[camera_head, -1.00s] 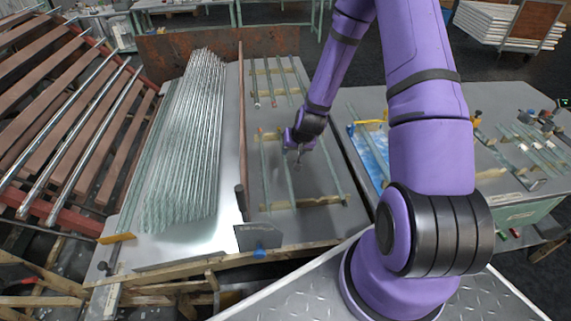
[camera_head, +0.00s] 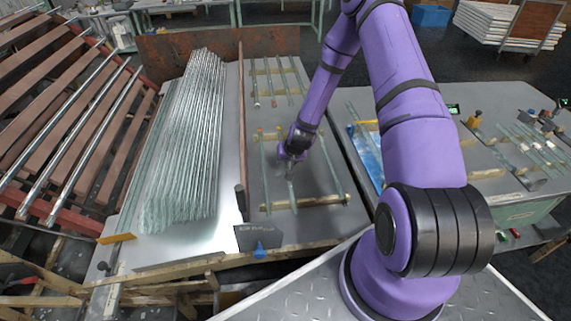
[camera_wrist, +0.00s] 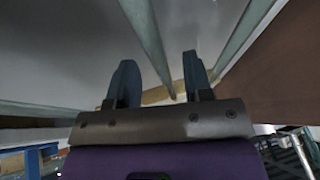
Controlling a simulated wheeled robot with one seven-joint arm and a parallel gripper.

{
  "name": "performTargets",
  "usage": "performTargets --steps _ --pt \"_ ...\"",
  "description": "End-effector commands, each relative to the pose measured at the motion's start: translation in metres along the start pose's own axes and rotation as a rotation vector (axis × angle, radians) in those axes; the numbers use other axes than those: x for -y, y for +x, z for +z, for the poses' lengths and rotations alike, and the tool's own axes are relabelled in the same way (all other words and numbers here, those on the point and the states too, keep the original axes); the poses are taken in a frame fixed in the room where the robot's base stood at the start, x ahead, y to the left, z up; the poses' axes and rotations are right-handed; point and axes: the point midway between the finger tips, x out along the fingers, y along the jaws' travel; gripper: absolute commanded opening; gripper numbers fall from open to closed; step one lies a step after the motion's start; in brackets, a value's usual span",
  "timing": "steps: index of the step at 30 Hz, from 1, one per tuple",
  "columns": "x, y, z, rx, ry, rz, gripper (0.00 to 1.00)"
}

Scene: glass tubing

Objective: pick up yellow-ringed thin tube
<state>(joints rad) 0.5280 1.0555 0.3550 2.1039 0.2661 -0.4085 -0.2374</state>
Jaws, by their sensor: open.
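Thin pale-green glass tubes lie on wooden rests on the grey table, including a left tube (camera_head: 265,165) with an orange-looking end and a right tube (camera_head: 331,166). No yellow ring shows clearly, so I cannot tell which tube is the yellow-ringed one. My gripper (camera_head: 291,182) is over the middle of this group, pointing down. In the wrist view my gripper (camera_wrist: 160,75) is open, and a thin tube (camera_wrist: 146,35) runs into the gap between its fingers. I cannot tell how far below the fingers it lies. Nothing is held.
A large bundle of glass tubes (camera_head: 185,140) lies to the left, past a brown upright strip (camera_head: 241,120). A wooden rest (camera_head: 318,201) crosses the front of the group. More short tubes lie farther back. Another table (camera_head: 480,165) with tubes and fittings stands right.

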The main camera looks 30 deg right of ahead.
Motion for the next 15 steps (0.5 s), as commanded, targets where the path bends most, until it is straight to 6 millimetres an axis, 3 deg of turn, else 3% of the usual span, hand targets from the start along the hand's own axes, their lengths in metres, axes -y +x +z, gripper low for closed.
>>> performTargets --steps 8,13,15 --pt "0.0001 0.0018 0.0003 0.001 0.000 0.000 0.44" --pt "0.0001 0.0017 0.0004 0.001 0.000 0.000 0.05" --pt "0.0001 0.0016 0.0004 0.001 0.000 0.000 0.00"
